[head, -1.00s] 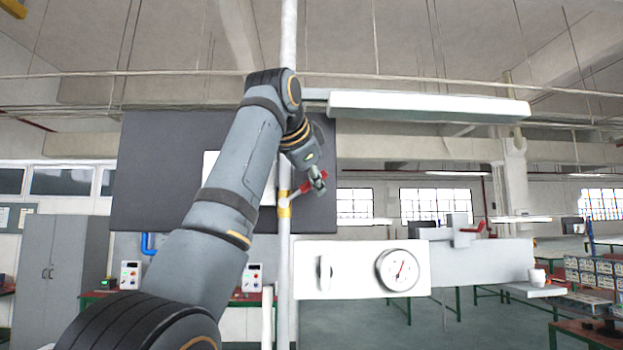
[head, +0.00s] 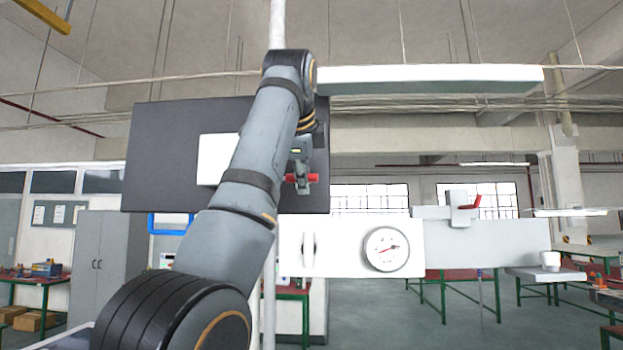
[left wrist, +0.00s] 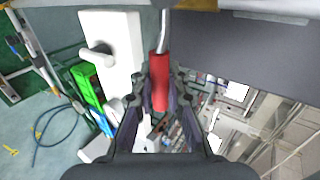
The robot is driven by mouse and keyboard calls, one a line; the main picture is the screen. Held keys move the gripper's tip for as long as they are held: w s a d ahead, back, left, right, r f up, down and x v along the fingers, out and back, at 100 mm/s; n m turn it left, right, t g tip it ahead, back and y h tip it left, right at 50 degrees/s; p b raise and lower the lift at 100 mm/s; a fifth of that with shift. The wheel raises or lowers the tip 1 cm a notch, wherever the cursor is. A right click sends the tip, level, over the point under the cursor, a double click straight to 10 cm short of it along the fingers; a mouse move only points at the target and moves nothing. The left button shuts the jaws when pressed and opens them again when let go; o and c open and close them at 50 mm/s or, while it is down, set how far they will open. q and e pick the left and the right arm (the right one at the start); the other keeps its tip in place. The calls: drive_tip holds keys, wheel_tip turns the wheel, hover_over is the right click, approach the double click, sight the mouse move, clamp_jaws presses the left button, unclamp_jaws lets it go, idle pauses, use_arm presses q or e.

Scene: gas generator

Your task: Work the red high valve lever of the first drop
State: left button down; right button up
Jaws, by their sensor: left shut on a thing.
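The red valve lever (head: 314,177) shows in the head view in front of the dark board, roughly level. My left gripper (head: 302,183) is closed around it, with red showing on both sides of the jaws. In the left wrist view the red grip (left wrist: 160,68) lies between the two fingers of my left gripper (left wrist: 160,88), and a thin metal stem runs up from it. The valve body and much of the pipe (head: 277,25) are hidden behind my left arm. My right gripper is not in view.
A white panel with a round gauge (head: 387,249) and a small handle (head: 309,250) stands below right of the lever. Another red lever (head: 470,203) sits on a grey box farther right. A long white beam (head: 430,78) hangs above. Benches stand behind.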

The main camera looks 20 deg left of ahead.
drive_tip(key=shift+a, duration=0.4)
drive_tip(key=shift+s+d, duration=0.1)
use_arm(q)
drive_tip(key=c, duration=1.3)
unclamp_jaws()
drive_tip(key=shift+s+d, duration=0.1)
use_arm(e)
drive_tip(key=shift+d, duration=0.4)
use_arm(q)
drive_tip(key=v, duration=0.7)
drive_tip(key=shift+d, duration=0.1)
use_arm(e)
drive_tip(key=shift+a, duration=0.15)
use_arm(q)
drive_tip(key=shift+s+r, duration=0.1)
drive_tip(key=shift+s, duration=0.05)
